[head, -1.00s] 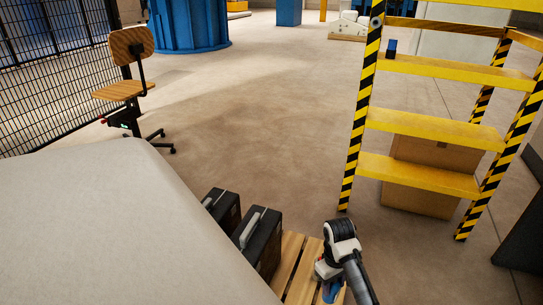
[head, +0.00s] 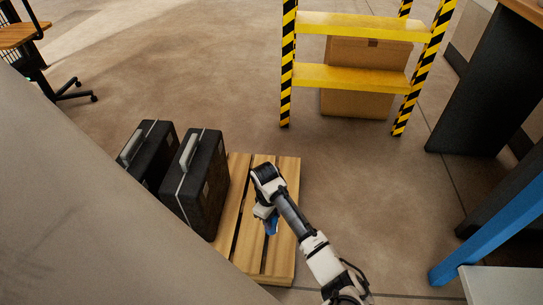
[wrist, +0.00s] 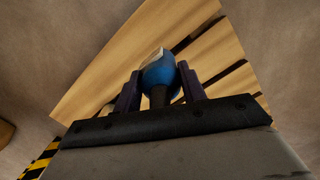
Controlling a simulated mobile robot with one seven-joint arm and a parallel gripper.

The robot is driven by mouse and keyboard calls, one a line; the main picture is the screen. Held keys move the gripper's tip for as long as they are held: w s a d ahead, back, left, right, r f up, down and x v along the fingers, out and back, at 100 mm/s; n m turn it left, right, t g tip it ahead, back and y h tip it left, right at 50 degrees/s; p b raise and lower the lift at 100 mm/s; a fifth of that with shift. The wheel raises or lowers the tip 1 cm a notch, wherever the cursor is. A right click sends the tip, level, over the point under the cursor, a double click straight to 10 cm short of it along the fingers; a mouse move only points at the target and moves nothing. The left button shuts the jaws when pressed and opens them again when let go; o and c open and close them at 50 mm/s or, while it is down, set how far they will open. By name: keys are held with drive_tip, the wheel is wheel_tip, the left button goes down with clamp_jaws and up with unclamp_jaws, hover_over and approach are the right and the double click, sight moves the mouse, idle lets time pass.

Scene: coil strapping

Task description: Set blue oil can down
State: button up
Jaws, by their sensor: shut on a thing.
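The blue oil can (wrist: 158,73) is between the two dark fingers of my gripper (wrist: 158,92) in the wrist view, and the fingers are shut on it. In the head view the can (head: 271,227) shows as a small blue patch below my gripper (head: 264,212), partly hidden by my wrist. The wooden pallet (head: 284,240) is beneath them, its slats running under the can. I cannot tell whether the can touches the slats.
Two black cases (head: 203,185) (head: 148,152) stand at the left of the pallet. A yellow shelf rack with striped posts (head: 352,77) and a cardboard box (head: 357,103) stand behind. The pallet's right part is bare. A blue post (head: 490,235) is at the right.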

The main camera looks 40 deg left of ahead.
drive_tip(key=shift+f+b, duration=0.8)
drive_tip(key=shift+f, duration=2.1)
drive_tip(key=o, duration=1.1)
drive_tip(key=shift+f, duration=0.15)
